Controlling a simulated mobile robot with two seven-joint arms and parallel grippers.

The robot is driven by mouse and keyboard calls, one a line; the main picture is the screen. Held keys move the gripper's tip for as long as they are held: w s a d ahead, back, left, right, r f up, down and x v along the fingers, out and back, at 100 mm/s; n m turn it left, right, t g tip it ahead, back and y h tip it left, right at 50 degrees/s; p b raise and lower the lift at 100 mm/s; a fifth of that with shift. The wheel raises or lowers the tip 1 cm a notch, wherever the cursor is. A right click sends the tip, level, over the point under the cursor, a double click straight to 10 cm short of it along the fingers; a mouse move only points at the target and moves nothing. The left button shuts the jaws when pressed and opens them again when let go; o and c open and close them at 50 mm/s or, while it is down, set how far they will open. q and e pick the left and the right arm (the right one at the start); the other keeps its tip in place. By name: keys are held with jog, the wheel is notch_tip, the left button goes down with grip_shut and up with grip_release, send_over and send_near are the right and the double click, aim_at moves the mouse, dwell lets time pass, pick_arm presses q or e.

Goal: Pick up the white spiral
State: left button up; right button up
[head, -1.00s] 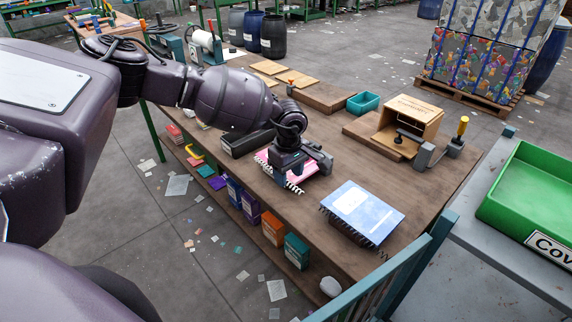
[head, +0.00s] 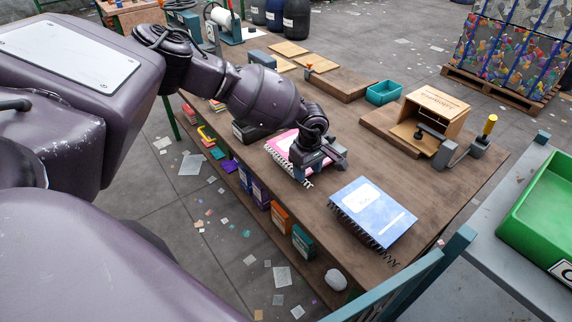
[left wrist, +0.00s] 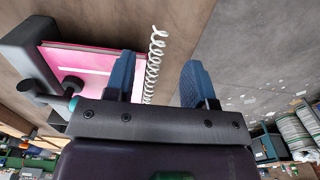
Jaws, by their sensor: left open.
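The white spiral (left wrist: 153,62) is a thin coil along the edge of a pink notebook (left wrist: 85,75), with one end sticking out past it. In the head view the spiral (head: 305,181) shows at the near left edge of the pink notebook (head: 281,142) on the bench. My left gripper (left wrist: 158,78) is open, and in the left wrist view the coil lies between its two blue fingers; I cannot tell whether they touch it. In the head view my left gripper (head: 311,168) is over the notebook and hides part of it. My right gripper is not in view.
A grey clamp-like block (left wrist: 35,60) stands close beside my left gripper, at the notebook. A blue notebook (head: 372,212) lies nearer on the bench (head: 330,120). A wooden box (head: 433,118) and teal tray (head: 384,92) stand behind. A railing (head: 400,283) borders the near side.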

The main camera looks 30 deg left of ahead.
aim_at(307, 181)
pick_arm(q)
jog(key=shift+w+f, duration=0.1)
jog(key=shift+f, duration=2.15)
grip_shut()
